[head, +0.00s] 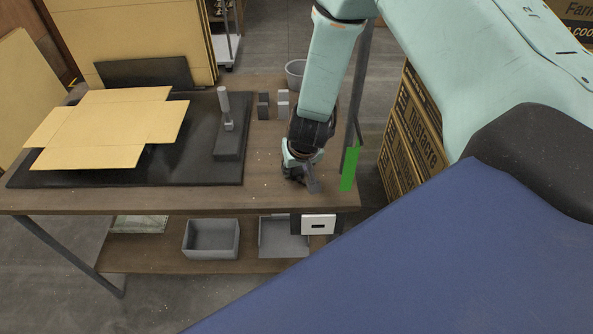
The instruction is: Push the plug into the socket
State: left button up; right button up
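The socket (318,224) appears to be the white plate with a dark slot, fixed just below the front edge of the table near its right corner. My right gripper (306,182) points down over the right end of the table top, above and slightly left of the socket and apart from it. A small grey piece shows at its fingertips; I cannot tell whether it is a finger or the plug. The fingers are small and dark, so their opening is unclear. I cannot make out the plug elsewhere. My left gripper is not in view.
A flat cardboard blank (110,125) lies on a black mat (215,110) at the left. A grey upright tool (226,110), dark and light blocks (264,106) and a bucket (296,72) stand nearby. Grey bins (211,240) sit below.

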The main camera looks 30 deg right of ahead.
jog(key=shift+s, duration=0.1)
jog(key=c, duration=0.3)
jog(key=shift+a, duration=0.1)
jog(key=shift+c, duration=1.4)
jog(key=shift+r, duration=0.1)
jog(key=shift+r, duration=0.2)
notch_tip(320, 180, up, 28)
jog(key=p, duration=1.8)
jog(key=shift+f+p, duration=0.25)
jog(key=shift+p, duration=0.15)
